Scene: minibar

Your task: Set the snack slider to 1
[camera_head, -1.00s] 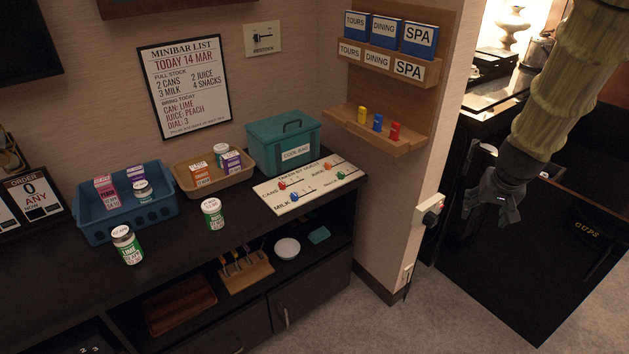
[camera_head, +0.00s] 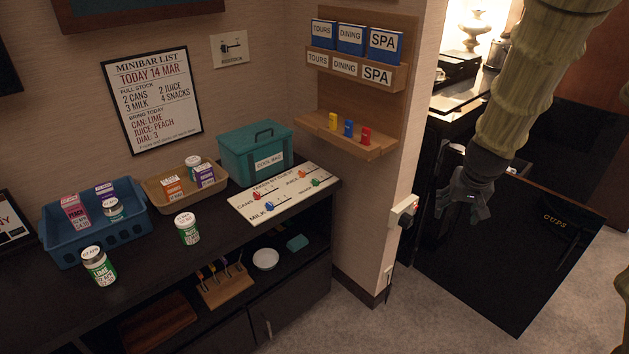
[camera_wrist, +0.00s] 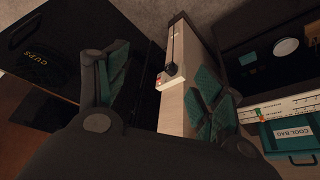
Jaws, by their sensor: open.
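The white slider board (camera_head: 283,192) lies on the dark counter in front of the cool bag. Its small labels are hard to read, but one at the right appears to be the snacks label. A green knob (camera_head: 315,183) sits at that right end, beside a short scale. Red, orange and blue knobs sit on the other tracks. My gripper (camera_head: 464,213) is open and empty, in the air well right of the board, past the wall's end. In the wrist view the board (camera_wrist: 290,105) shows partly at the right edge, outside my open fingers (camera_wrist: 155,88).
The teal cool bag (camera_head: 254,150), tan tray (camera_head: 160,205), blue basket (camera_head: 75,243) and loose cans crowd the counter. A wooden shelf (camera_head: 350,140) juts out above the board's right side.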

